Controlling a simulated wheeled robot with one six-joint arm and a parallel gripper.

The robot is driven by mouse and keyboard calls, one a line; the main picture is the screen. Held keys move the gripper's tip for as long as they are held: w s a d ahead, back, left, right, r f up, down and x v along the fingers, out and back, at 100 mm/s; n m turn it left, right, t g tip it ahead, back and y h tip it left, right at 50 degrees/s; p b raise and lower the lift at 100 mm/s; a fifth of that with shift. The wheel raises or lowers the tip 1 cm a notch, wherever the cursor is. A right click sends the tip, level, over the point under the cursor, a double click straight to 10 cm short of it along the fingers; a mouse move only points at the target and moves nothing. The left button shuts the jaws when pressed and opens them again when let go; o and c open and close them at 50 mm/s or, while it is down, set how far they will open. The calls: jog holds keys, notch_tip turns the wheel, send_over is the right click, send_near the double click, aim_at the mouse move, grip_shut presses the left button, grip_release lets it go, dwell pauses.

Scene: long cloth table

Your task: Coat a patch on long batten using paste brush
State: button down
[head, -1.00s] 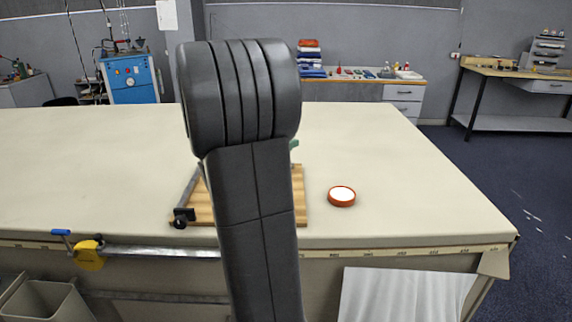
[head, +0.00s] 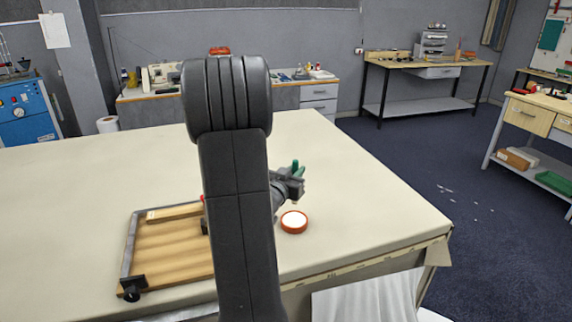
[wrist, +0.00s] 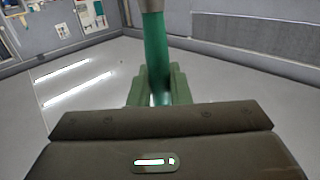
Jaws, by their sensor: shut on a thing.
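My gripper (head: 292,184) is shut on the green handle of the paste brush (head: 296,167), just above and behind the paste pot. In the wrist view, the brush handle (wrist: 156,45) stands between the green finger pads of my gripper (wrist: 157,88); a greyish band shows at the top edge. The brush's bristles cannot be made out. The paste pot (head: 294,223) is a low, round, orange-red dish with white paste, right of the board. The long batten (head: 174,212) is a pale wooden strip at the back of the wooden board; my arm hides its right end.
The wooden board (head: 170,258) has a grey metal edge at left and a black knob (head: 132,288) at its front corner. The cloth table (head: 350,205) is clear behind the board and right of the pot. Its front edge is close.

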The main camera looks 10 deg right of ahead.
jog(key=shift+s+f+b, duration=0.1)
jog(key=shift+f+b, duration=2.05)
jog(key=shift+f, duration=0.8)
jog(key=shift+f+b, duration=0.6)
jog(key=shift+b, duration=0.1)
jog(key=shift+r+p, duration=2.55)
jog(key=shift+r, duration=1.1)
jog(key=shift+f, duration=0.1)
